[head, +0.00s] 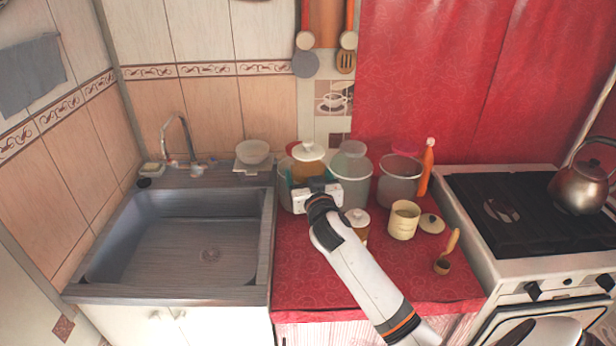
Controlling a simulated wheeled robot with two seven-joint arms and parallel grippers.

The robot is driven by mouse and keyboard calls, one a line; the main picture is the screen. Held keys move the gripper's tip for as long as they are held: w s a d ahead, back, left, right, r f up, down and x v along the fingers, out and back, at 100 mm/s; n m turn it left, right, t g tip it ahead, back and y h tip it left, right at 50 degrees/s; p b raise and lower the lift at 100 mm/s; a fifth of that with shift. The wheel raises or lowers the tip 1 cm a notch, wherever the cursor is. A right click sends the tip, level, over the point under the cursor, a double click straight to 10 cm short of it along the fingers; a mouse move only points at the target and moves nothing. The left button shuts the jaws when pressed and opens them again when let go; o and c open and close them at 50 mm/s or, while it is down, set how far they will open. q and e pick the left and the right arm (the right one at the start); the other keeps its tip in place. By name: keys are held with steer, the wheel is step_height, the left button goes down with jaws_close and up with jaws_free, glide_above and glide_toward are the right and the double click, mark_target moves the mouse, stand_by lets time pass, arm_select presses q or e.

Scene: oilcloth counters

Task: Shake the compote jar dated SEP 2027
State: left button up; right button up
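A jar with amber contents and a white knobbed lid (308,152) stands at the back left of the red counter. My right gripper (311,183) is in front of it, and hides its lower part. I cannot tell whether the fingers are open, shut or touching it. Clear containers stand around it, one with a lid (351,172) and one wide-mouthed (400,181). A small jar with a pale lid (357,217) stands in front, partly behind my arm. No date label is readable. My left gripper is out of view.
The sink (180,240) is to the left, the stove (530,215) with a kettle (580,185) to the right. The front counter is mostly clear.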

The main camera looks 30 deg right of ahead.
steer(key=shift+r, duration=0.1)
step_height(320, 180, down, 11)
steer(key=b, duration=0.9)
step_height(320, 180, up, 11)
steer(key=p, duration=1)
steer(key=shift+r, duration=0.1)
step_height(320, 180, down, 11)
steer(key=b, duration=0.8)
steer(key=shift+b, duration=0.4)
